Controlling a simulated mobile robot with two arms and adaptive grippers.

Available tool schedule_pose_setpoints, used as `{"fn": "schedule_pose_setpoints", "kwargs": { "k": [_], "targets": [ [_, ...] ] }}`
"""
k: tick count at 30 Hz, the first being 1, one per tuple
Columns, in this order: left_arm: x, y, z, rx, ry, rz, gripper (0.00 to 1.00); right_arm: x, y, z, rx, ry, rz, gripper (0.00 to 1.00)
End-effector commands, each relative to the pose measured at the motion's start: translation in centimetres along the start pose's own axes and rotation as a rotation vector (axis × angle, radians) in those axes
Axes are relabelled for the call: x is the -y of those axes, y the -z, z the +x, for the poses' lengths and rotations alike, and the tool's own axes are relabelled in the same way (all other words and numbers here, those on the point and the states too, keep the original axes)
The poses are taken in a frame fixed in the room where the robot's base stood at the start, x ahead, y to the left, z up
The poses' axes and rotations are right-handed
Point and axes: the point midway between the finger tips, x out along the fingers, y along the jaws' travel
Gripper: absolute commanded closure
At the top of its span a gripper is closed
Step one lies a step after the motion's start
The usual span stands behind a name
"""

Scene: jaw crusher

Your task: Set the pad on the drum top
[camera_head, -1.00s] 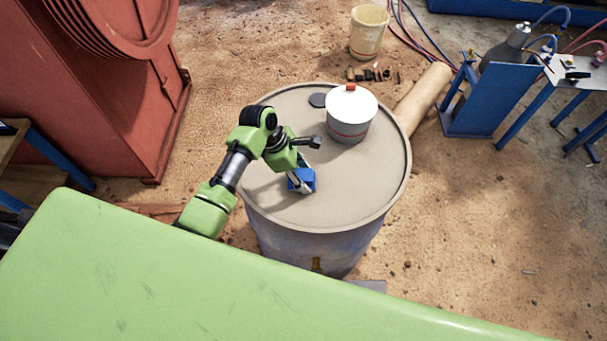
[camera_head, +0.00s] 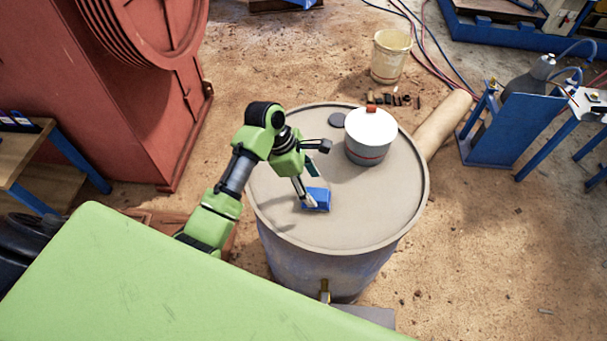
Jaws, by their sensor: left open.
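The blue pad (camera_head: 319,197) lies on the drum top (camera_head: 345,225), left of its middle. My left gripper (camera_head: 311,190) is over the pad with its jaws open. One finger reaches down at the pad's left edge, and the other stands up and away to the right. I cannot tell whether the finger touches the pad. The drum is a grey-blue barrel with a raised rim. My right gripper is not in view.
A white and grey pot (camera_head: 369,137) with a red cap stands on the drum top, with a dark disc (camera_head: 337,120) beside it. A cardboard tube (camera_head: 443,125) lies behind the drum. A bucket (camera_head: 390,57) stands farther back. The drum top's front right is clear.

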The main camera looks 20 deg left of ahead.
Motion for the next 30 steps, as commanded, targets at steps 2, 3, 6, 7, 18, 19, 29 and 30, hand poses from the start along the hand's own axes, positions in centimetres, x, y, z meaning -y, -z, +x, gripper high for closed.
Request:
{"fn": "schedule_pose_setpoints", "kwargs": {
  "k": [2,3,6,7,18,19,29,30],
  "targets": [
    [-0.1,0.1,-1.6,0.001,-0.006,0.001,0.42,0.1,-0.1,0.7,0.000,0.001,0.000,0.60],
    [-0.2,0.0,-2.5,0.002,-0.006,0.001,0.42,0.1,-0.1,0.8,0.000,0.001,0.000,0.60],
    [-0.1,0.0,-4.2,0.001,-0.004,0.002,0.42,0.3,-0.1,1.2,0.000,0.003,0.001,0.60],
    [-0.1,0.0,-4.6,0.001,-0.004,0.001,0.42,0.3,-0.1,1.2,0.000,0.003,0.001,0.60],
    [0.0,0.0,-6.4,0.000,0.000,-0.001,0.42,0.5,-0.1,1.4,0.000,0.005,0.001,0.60],
    [0.0,0.0,-6.4,0.000,0.000,-0.001,0.42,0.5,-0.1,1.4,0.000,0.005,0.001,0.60],
    [0.0,0.0,-6.3,0.000,0.000,-0.001,0.42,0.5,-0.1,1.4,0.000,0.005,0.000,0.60],
    [0.0,0.0,-6.3,0.000,0.000,-0.001,0.42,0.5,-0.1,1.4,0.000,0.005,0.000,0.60]
  ]
}}
